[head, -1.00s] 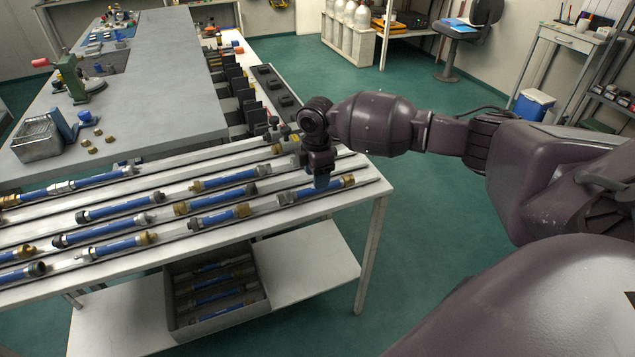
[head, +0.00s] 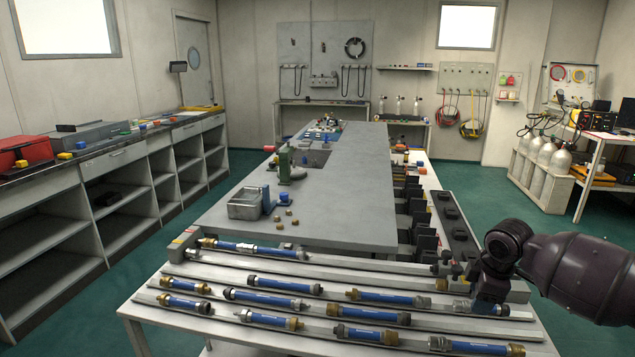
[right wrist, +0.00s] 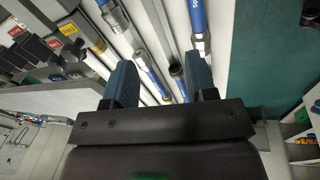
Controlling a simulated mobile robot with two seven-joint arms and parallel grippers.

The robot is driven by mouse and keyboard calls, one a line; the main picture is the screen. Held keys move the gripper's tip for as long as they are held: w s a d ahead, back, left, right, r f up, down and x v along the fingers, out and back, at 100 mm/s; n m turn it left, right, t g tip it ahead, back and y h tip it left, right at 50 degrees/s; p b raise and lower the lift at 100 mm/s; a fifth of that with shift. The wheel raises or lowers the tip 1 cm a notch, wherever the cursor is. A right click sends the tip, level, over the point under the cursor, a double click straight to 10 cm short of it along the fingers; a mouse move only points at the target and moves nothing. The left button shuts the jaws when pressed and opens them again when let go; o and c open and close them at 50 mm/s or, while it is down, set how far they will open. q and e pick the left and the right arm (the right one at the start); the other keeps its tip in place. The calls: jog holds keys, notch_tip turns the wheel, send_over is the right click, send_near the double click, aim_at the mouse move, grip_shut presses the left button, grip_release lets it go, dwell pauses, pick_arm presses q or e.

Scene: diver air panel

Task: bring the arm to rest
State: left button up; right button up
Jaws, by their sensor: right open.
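My right arm (head: 580,272) comes in from the right in the head view. Its gripper (head: 490,300) points down over the right end of the slatted hose rack. In the right wrist view the two blue-grey fingers (right wrist: 163,85) stand apart, with hose fittings and slats visible past them. Nothing shows held between them. My left gripper is in neither current view.
Blue hoses with metal fittings (head: 265,298) lie in rows on the white rack table (head: 190,335). Behind it stands a long grey bench (head: 350,190) with a metal box (head: 245,205). Black holders (head: 412,215) line its right side.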

jog(key=w+a+r+m+t+y, duration=0.1)
jog(key=w+a+r+t+y, duration=0.15)
jog(key=w+a+t, duration=0.35)
jog(key=s+a+f+m+t+y, duration=0.25)
jog(key=s+a+f+t, duration=0.2)
jog(key=s+a, duration=0.35)
jog(key=s+d+f+m+h, duration=0.1)
jog(key=s+f+m, duration=0.2)
jog(key=s+f, duration=0.3)
jog(key=s+d+f+m+g+h, duration=0.1)
jog(key=s+f, duration=0.6)
jog(key=s, duration=0.8)
jog(key=s+d+f+m+g+h, duration=0.1)
jog(key=s+f+m, duration=0.4)
jog(key=s, duration=0.5)
jog(key=shift+s+d+f+h, duration=0.15)
jog(key=shift+d+f+h, duration=0.4)
jog(key=shift+h, duration=0.55)
